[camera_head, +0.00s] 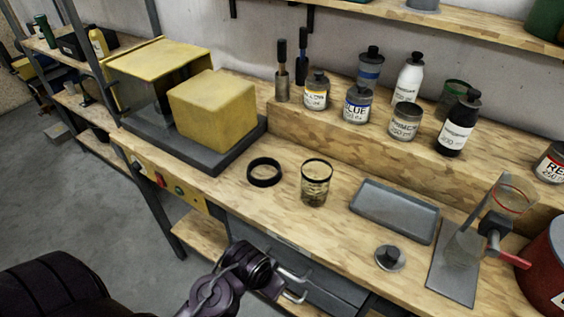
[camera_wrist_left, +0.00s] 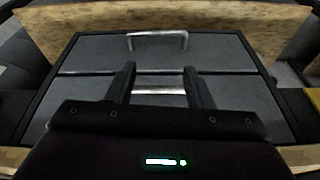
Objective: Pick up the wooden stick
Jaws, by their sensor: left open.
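I cannot make out a wooden stick in either view. In the head view my left arm ends low, in front of the bench's edge. My right gripper is not in view.
On the bench are a glass jar (camera_head: 315,188), a black ring (camera_head: 264,172), a grey tray (camera_head: 394,212), a metal lid (camera_head: 389,257) and a yellow block (camera_head: 212,110). Labelled bottles, including a blue one (camera_head: 357,105), stand on the raised ledge. A red container (camera_head: 545,275) is at right.

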